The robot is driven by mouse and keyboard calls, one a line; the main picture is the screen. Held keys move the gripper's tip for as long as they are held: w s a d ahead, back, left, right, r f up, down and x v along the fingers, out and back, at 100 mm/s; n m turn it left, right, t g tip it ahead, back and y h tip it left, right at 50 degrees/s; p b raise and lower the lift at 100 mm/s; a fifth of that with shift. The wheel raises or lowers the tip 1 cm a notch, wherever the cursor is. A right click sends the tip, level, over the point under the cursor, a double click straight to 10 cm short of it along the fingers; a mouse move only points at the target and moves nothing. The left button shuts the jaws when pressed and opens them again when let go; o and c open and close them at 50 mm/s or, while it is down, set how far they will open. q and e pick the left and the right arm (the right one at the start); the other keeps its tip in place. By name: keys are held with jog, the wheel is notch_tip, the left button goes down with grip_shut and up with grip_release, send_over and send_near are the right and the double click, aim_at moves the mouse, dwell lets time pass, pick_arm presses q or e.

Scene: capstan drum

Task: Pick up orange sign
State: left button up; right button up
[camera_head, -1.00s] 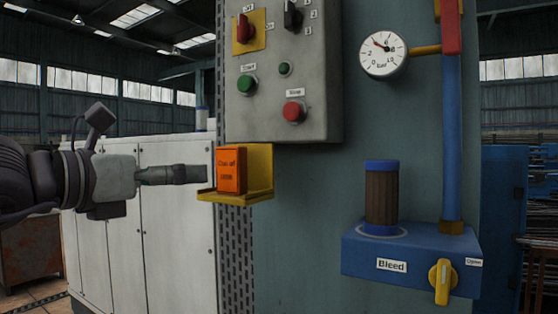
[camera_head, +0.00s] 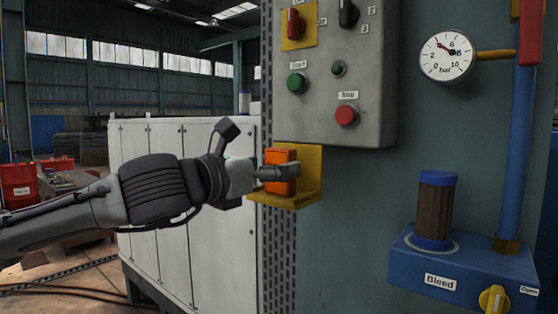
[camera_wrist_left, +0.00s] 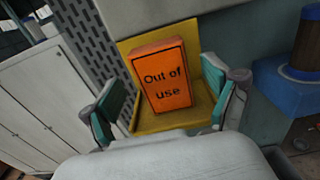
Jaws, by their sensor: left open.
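The orange sign (camera_head: 280,172), a small block reading "Out of use", stands on the yellow bracket (camera_head: 311,178) below the control panel. My left gripper (camera_head: 278,173) is at the sign and partly covers it in the head view. In the left wrist view the sign (camera_wrist_left: 164,78) stands upright between the two teal-padded fingers of my left gripper (camera_wrist_left: 165,98). The fingers are open, with gaps showing on both sides of the sign. My right gripper is in neither view.
A grey control panel (camera_head: 372,110) with knobs and buttons hangs just above the bracket. At the right stand a blue bleed block (camera_head: 415,262) with a yellow valve handle (camera_head: 493,299) and a pressure gauge (camera_head: 446,56). White cabinets (camera_head: 150,230) stand behind my arm.

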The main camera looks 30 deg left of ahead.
pick_arm(q)
jog(key=shift+w+d+p, duration=0.25)
jog(key=shift+w+p, duration=0.05)
jog(key=shift+w, duration=0.8)
jog(key=shift+w+d, duration=0.1)
jog(key=shift+w, duration=0.15)
jog(key=shift+s, duration=0.1)
jog(key=c, duration=1.3)
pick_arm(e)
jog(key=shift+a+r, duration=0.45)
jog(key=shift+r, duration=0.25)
